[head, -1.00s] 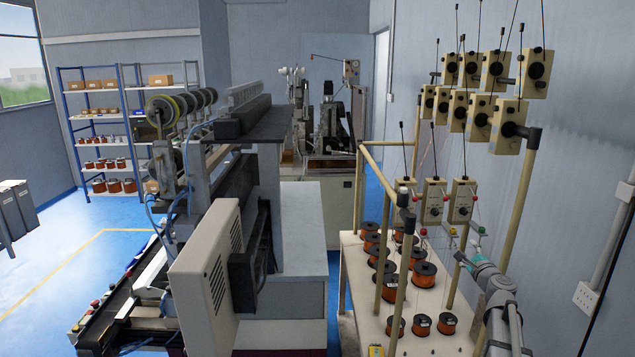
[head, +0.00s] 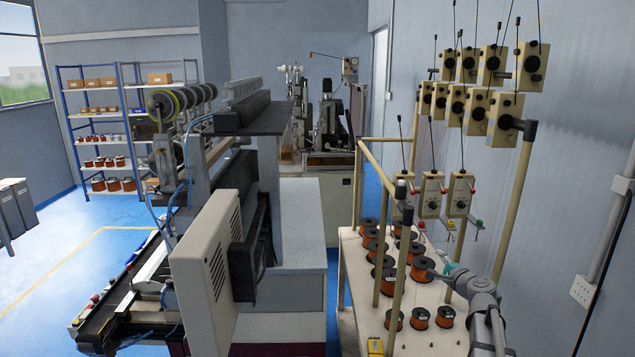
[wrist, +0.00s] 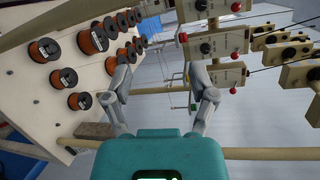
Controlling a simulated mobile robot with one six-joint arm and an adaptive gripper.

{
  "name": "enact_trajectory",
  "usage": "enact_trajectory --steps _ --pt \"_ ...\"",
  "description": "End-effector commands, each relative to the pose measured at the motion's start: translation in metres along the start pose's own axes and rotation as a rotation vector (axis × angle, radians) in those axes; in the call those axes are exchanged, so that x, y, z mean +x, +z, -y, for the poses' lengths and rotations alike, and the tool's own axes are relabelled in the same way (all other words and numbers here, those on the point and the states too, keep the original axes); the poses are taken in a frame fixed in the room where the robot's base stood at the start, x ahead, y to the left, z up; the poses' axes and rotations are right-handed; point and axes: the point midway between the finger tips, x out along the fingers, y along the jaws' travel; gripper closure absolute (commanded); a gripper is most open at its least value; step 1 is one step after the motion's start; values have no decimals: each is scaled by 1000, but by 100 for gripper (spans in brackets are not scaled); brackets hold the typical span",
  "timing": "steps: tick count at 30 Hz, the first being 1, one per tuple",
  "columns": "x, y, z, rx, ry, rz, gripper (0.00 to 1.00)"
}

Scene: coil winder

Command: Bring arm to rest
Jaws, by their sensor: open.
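My gripper (wrist: 160,72) is open in the wrist view, with its two grey fingers spread wide apart. Nothing shows between them except the background of rods and wall. Its teal body fills the bottom of that view. In the head view my gripper (head: 440,272) is small, at the lower right, over the spool table (head: 352,305). Its fingers point left, close to the copper wire spools (head: 423,268); whether they touch any spool cannot be told. My grey arm reaches it from the bottom right.
Tensioner boxes (head: 460,194) hang on the cream frame (head: 406,262) above the spools, near my arm. The frame's posts stand close to my gripper. A coil winding machine (head: 205,270) fills the left middle. Shelves (head: 100,112) stand at the back left, with clear blue floor before them.

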Motion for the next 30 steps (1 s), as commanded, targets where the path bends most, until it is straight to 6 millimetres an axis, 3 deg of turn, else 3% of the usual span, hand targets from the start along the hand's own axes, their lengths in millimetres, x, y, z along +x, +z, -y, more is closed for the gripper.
enact_trajectory --steps 8,15,24,30 --pt "-6 79 -91 -316 256 184 26" --pt "-35 135 -182 -630 539 378 26" --pt "-99 170 -280 -978 914 603 26" --pt "-147 174 -320 -1155 1155 722 26"
